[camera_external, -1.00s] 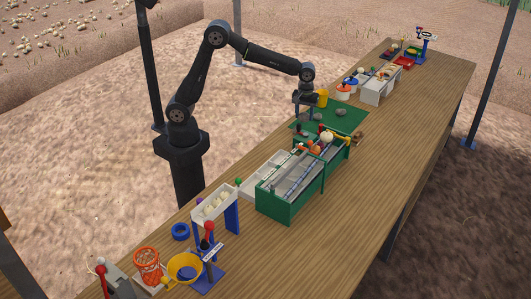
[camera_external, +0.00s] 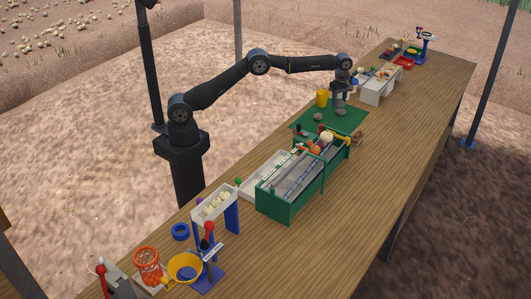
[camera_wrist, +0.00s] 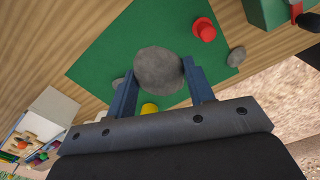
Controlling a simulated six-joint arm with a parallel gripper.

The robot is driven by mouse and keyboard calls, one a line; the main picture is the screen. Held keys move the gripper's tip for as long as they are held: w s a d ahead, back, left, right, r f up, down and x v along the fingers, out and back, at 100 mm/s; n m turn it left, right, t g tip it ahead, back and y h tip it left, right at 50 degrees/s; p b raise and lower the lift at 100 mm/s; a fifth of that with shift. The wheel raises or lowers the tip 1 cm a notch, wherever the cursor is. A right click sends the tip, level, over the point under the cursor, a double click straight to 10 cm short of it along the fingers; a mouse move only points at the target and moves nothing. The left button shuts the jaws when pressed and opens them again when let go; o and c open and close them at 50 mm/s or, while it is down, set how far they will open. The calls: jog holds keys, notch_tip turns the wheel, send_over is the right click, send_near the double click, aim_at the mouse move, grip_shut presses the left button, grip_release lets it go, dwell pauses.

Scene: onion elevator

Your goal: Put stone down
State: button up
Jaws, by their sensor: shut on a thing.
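My gripper (camera_external: 341,94) is over the far right part of the green mat (camera_external: 300,121). In the wrist view, its two blue-grey fingers (camera_wrist: 160,88) are shut on a round grey stone (camera_wrist: 158,70). The green mat (camera_wrist: 110,52) lies below it. A smaller grey stone (camera_wrist: 236,56) is at the mat's edge, and another (camera_wrist: 118,83) shows partly behind the left finger. In the external view, a grey stone (camera_external: 318,116) lies on the mat. Another stone (camera_external: 340,111) shows just below my gripper. I cannot tell the held stone's height above the mat.
A red cylinder (camera_wrist: 204,29) is on the mat. The green conveyor box (camera_external: 285,203) stands in front. White stands (camera_external: 375,93) are beyond the mat. The table's right side is clear.

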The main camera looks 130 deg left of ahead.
aim_at(339, 105)
notch_tip(339, 105, down, 15)
jog(key=shift+f, duration=0.15)
dwell(0.4)
jog(key=shift+f, duration=0.15)
jog(key=o, duration=1.2)
notch_tip(339, 105, up, 12)
jog(key=shift+r, duration=0.15)
jog(key=shift+f, duration=3.9)
jog(key=shift+f, duration=0.1)
